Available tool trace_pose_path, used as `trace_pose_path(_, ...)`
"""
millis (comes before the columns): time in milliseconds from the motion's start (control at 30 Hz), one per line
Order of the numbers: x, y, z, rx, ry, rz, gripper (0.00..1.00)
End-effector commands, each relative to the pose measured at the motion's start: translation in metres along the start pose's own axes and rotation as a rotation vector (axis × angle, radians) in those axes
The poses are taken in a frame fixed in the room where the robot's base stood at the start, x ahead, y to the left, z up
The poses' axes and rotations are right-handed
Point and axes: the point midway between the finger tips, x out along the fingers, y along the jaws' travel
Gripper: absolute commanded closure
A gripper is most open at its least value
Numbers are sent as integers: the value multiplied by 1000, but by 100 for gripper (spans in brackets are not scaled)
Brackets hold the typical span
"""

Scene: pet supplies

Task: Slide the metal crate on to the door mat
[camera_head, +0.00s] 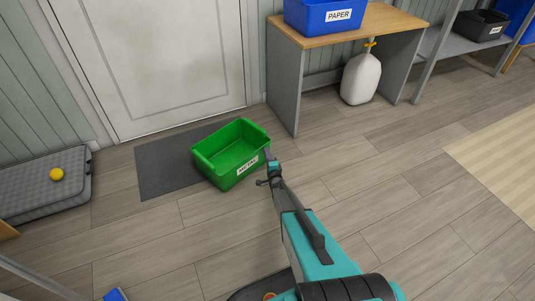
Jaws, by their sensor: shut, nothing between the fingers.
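The green metal crate (225,170), with a white label on its front side, sits partly on the dark grey door mat (160,166). Its back and left parts overlap the mat, and its front right part reaches past the mat's edge over the wood floor. The mat lies in front of the white door. My gripper (268,155) is shut and empty at the crate's right front corner. It looks close against the crate, but I cannot tell whether it touches.
A wooden table (350,28) with a blue paper crate (325,16) stands behind right. A white jug (361,78) is under it. A beige rug (505,155) lies at right. Floor in front is mostly clear.

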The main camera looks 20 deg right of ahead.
Motion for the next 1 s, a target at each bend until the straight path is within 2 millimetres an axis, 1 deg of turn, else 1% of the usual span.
trace_pose_path(333,-5,0,-6,0,0,0,100)
trace_pose_path(567,-19,0,-24,0,-1,0,100)
trace_pose_path(667,-34,-3,-26,1,-1,1,100)
trace_pose_path(1000,-89,-3,-27,0,1,1,100)
